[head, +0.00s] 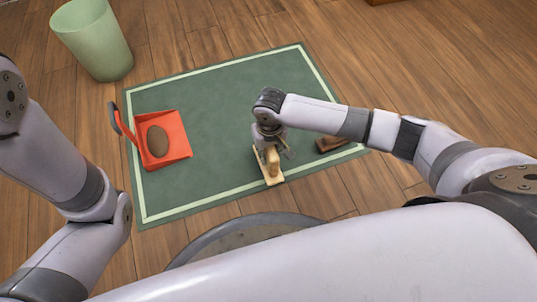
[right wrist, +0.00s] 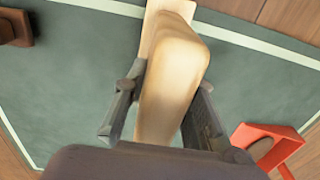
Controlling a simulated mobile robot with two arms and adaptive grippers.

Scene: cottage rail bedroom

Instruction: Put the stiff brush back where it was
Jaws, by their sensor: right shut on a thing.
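The stiff brush, a pale wooden piece (head: 270,172), is in my right gripper (head: 273,151) over the front edge of the green mat. In the right wrist view, the two dark fingers of the right gripper (right wrist: 164,112) press on both sides of the brush's rounded pale wood (right wrist: 177,70).
The green mat (head: 215,110) has a pale border line. A red dustpan (head: 177,145) holding a brown oval thing (head: 157,141) lies on its left. A dark brown block (head: 330,144) lies at its right edge. A pale green bin (head: 95,42) stands on the wooden floor behind.

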